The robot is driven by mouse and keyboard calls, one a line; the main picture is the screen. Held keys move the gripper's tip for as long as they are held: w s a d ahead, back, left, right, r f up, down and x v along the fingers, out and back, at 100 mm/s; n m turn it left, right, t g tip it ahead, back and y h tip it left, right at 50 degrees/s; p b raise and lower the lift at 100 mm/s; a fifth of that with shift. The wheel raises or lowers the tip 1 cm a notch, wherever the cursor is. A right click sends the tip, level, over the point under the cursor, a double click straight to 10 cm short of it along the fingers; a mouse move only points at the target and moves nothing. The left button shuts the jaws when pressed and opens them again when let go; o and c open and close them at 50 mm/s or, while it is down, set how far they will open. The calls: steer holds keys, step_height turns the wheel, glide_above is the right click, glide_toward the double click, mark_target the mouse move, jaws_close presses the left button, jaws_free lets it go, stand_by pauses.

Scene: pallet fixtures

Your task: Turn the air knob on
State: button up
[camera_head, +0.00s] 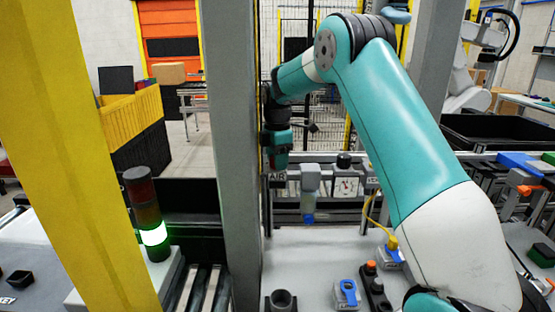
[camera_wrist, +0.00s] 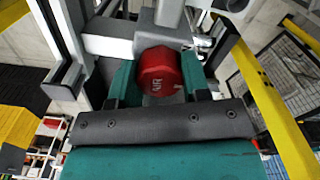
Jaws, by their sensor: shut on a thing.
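The air knob (camera_wrist: 160,72) is a red, faceted knob with "AIR" in pale letters and a short pale mark near its edge. It sits on a grey fitting (camera_wrist: 110,45) in the wrist view. My gripper (camera_wrist: 160,80) has one teal finger on each side of the knob and is shut on it. In the head view my gripper (camera_head: 278,160) points down beside the grey post, just above an "AIR" label (camera_head: 279,177). The knob cannot be made out there, as my gripper covers that spot.
A grey post (camera_head: 232,150) stands close left of my gripper. To its right are a filter unit (camera_head: 310,180) and a pressure gauge (camera_head: 346,185). A yellow post (camera_head: 75,130) and a lit green stack light (camera_head: 152,236) stand further left. Mesh fencing (camera_wrist: 290,75) shows in the wrist view.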

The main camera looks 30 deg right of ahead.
steer(key=shift+w+n, duration=0.1)
steer(key=shift+n, duration=2.2)
steer(key=shift+r, duration=0.1)
steer(key=o, duration=0.9)
steer(key=shift+o, duration=0.2)
step_height(320, 180, up, 17)
steer(key=b, duration=0.2)
steer(key=shift+r, duration=0.15)
